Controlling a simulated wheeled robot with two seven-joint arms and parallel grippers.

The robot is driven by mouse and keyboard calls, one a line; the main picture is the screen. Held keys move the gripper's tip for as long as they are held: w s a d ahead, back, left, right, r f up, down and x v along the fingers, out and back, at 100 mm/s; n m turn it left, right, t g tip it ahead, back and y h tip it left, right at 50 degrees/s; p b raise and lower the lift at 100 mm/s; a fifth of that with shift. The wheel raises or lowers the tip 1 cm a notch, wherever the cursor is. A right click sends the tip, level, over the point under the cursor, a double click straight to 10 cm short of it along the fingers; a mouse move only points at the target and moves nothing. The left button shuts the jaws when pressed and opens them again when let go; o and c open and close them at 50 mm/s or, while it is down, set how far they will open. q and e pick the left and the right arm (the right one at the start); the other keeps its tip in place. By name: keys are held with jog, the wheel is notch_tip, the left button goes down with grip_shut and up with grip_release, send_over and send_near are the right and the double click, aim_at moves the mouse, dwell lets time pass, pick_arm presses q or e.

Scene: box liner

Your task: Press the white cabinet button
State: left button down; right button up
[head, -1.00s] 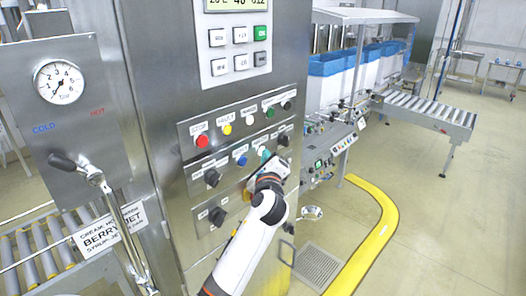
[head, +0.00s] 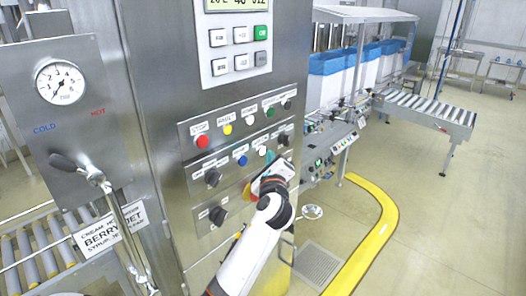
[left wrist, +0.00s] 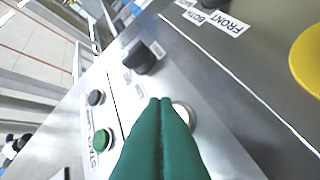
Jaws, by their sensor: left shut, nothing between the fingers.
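The steel cabinet front carries two round white buttons in the head view. One white button (head: 249,121) is in the upper row between yellow and green. The other white button (head: 262,150) is in the row below, right of the blue button. My left gripper (head: 270,157) is at the lower-row one, just right of and below it, with its green fingers shut and empty. In the left wrist view, the closed fingertips (left wrist: 161,101) partly cover a white button (left wrist: 186,113). Whether they touch it I cannot tell. My right gripper is not in view.
Close by are a black knob (head: 283,140), a blue button (head: 242,160) and a green button (head: 270,112). A yellow round part (left wrist: 308,60) shows in the left wrist view. A pipe with a lever (head: 95,175) stands at left. Open floor lies at right.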

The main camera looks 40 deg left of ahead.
pick_arm(q)
jog(key=d, duration=0.5)
jog(key=shift+s, duration=0.15)
dwell(0.8)
notch_tip(320, 180, down, 13)
jog(key=w+d+h+b, duration=0.1)
jog(key=w+d+h, duration=0.1)
jog(key=h, duration=0.1)
jog(key=s+d+f+n+g+h+b, duration=0.15)
jog(key=s+f, duration=0.25)
jog(key=f, duration=0.8)
jog(key=s+d+f+n+g+h, duration=0.1)
jog(key=s+d+f+g+h, duration=0.2)
jog(key=f, duration=0.9)
jog(key=s+d+f+n+g+h+b, duration=0.15)
jog(key=s+f, duration=0.35)
jog(key=f, duration=0.7)
jog(key=s+d+f+n+g+h+b, duration=0.1)
jog(key=s+f+n, duration=0.3)
jog(key=s+f, duration=0.4)
jog(key=s+d+f+n+g+h+b, duration=0.1)
jog(key=s+f+n+g, duration=0.3)
jog(key=s+f, duration=0.5)
jog(key=s+d+f+n+g+h+b, duration=0.1)
jog(key=s+f, duration=0.8)
jog(key=s, duration=1.5)
jog(key=d+n+g, duration=0.1)
jog(key=n, duration=0.1)
jog(key=shift+s+n, duration=0.25)
jog(key=shift+n, duration=0.15)
